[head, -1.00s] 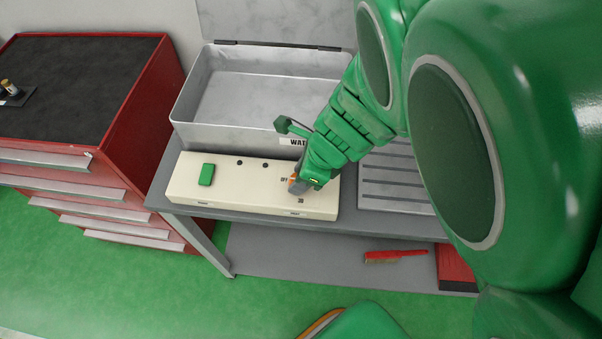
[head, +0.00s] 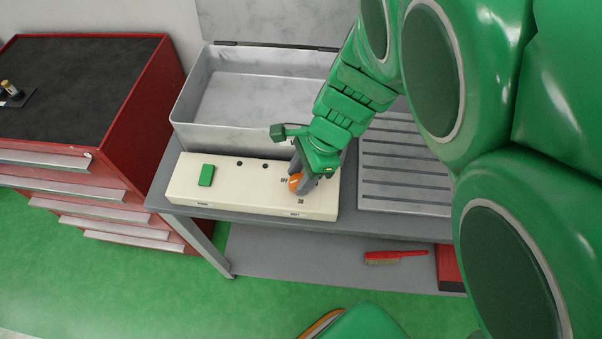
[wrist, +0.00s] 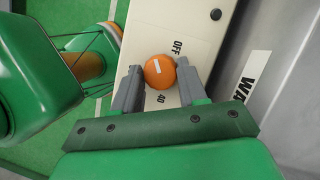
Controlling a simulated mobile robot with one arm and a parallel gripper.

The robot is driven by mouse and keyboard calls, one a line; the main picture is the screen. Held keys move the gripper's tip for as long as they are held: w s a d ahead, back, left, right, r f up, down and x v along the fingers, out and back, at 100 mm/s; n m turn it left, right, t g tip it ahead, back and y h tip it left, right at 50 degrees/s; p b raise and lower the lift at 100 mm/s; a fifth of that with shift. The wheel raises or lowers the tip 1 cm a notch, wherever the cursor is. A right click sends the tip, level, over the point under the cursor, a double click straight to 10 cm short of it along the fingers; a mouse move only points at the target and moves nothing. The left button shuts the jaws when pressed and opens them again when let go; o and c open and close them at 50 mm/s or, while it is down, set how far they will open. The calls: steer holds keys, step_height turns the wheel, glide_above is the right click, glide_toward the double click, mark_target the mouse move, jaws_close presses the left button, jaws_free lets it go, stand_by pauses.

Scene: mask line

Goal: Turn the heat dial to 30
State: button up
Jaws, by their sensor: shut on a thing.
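The heat dial is a round orange knob (head: 295,182) on top of the cream control box (head: 240,204), near its right end. In the wrist view the knob (wrist: 160,71) has a short white mark pointing up and slightly left, on the left side of the OFF label. OFF and 40 are readable there; the 30 label is not visible in that view. In the head view 30 is printed at the knob's front. My gripper (head: 304,180) reaches down from above, its two grey fingers on opposite sides of the knob, shut on it. The fingers partly hide the knob in the head view.
A green switch (head: 206,175) sits at the box's left. A metal tank (head: 250,95) with an open lid stands behind, and a slatted drainer (head: 405,175) lies to the right. A red tool cabinet (head: 90,85) stands left. A red brush (head: 395,257) lies on the lower shelf.

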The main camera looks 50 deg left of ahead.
steer(key=n+h, duration=0.1)
steer(key=n, duration=0.2)
steer(key=shift+a, duration=0.15)
steer(key=shift+a+n+h, duration=0.1)
steer(key=shift+n+h, duration=0.7)
steer(key=shift+n, duration=1)
steer(key=o, duration=1)
steer(key=shift+o, duration=0.2)
steer(key=v, duration=0.7)
steer(key=shift+r, duration=0.35)
steer(key=shift+o, duration=0.2)
steer(key=shift+w, duration=0.15)
